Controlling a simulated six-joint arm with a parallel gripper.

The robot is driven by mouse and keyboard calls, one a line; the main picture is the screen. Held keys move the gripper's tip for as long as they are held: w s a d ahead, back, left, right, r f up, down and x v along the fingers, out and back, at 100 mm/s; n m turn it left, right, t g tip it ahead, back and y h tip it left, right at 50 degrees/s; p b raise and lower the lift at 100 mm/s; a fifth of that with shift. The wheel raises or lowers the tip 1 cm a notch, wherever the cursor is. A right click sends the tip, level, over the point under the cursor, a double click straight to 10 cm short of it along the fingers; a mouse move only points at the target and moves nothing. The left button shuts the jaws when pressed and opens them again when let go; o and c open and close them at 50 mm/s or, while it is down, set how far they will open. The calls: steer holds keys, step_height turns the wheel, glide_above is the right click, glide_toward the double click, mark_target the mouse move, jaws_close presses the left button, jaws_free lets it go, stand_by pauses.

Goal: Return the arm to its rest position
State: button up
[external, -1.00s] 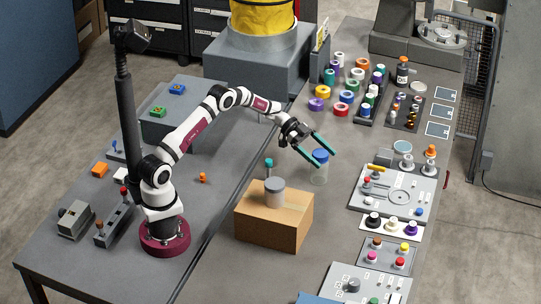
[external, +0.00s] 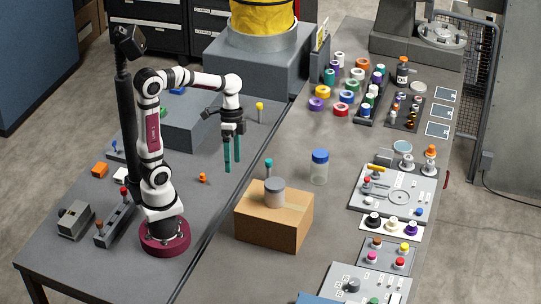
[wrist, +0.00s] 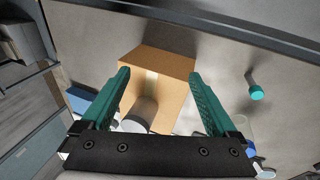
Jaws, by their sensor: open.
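My gripper (external: 233,168) hangs pointing down over the grey table, left of the dark seam and clear of everything. Its teal fingers are open with nothing between them. In the wrist view my gripper (wrist: 158,82) shows both fingers spread, with the cardboard box beyond them. My arm is folded back, with its upper link upright and its forearm level. A clear jar with a blue lid (external: 319,168) stands upright on the table to the right, well apart from my gripper.
A cardboard box (external: 271,231) with a grey-lidded jar (external: 274,192) on top stands to the right and nearer. A teal-topped item (external: 268,166) stands behind it. A small orange piece (external: 202,178) lies left of my gripper. A yellow-topped post (external: 260,112) stands behind it.

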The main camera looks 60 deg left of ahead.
steer(key=s+a+f+n+t+y, duration=0.1)
steer(key=s+a+y, duration=0.4)
steer(key=s, duration=0.6)
steer(key=shift+s+f+n, duration=0.2)
steer(key=shift+f+n, duration=0.35)
steer(key=shift+n, duration=0.15)
